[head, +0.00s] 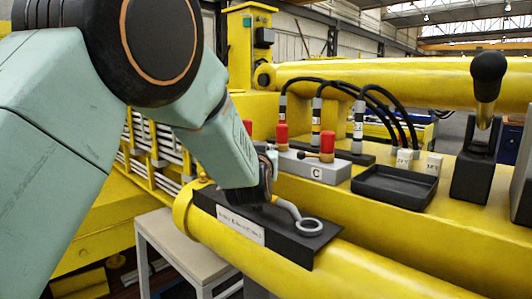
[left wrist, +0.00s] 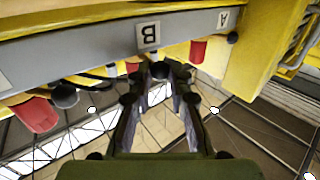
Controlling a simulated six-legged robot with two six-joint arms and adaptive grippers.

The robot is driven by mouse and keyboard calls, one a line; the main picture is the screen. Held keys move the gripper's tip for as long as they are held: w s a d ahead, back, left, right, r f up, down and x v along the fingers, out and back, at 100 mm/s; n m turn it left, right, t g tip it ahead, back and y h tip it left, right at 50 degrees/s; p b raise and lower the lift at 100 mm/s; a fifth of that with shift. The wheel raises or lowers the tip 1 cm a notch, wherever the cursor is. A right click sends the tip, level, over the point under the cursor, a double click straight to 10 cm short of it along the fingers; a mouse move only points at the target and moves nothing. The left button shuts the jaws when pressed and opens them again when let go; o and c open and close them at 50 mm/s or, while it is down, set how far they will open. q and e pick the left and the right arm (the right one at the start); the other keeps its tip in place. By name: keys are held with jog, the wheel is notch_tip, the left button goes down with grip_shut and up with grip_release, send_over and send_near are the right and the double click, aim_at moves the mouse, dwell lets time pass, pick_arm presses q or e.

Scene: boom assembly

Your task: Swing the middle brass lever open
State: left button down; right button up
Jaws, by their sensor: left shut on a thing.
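The grey valve block (head: 315,168) carries red-capped valves; its end face is marked C. In the left wrist view, the same block (left wrist: 95,52) shows labels B and A. My left gripper (left wrist: 160,78) is shut on the dark ball end of the middle lever (left wrist: 160,69), right by label B. The lever's brass part is hidden there. In the head view, my left gripper (head: 266,172) is beside the block and hides the middle lever. The C lever (head: 302,155) has a dark ball end; it also shows in the wrist view (left wrist: 65,95). My right gripper is not in view.
A grey ring-ended tool (head: 308,226) lies on a black holder in front of the block. A black tray (head: 395,186) and a black-knobbed stick (head: 488,75) stand to the right. Black hoses (head: 375,95) arch behind. A white stool (head: 170,228) stands below the yellow boom.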

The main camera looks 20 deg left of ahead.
pick_arm(q)
jog(key=shift+r, duration=0.2)
jog(key=c, duration=1.5)
grip_release()
jog(key=shift+o, duration=1.4)
jog(key=shift+f, duration=0.15)
jog(key=shift+s, duration=0.1)
jog(key=s, duration=0.3)
jog(key=s+d, duration=0.1)
jog(key=s, duration=0.3)
jog(key=shift+d, duration=0.2)
jog(key=shift+s, duration=0.1)
jog(key=shift+c, duration=0.5)
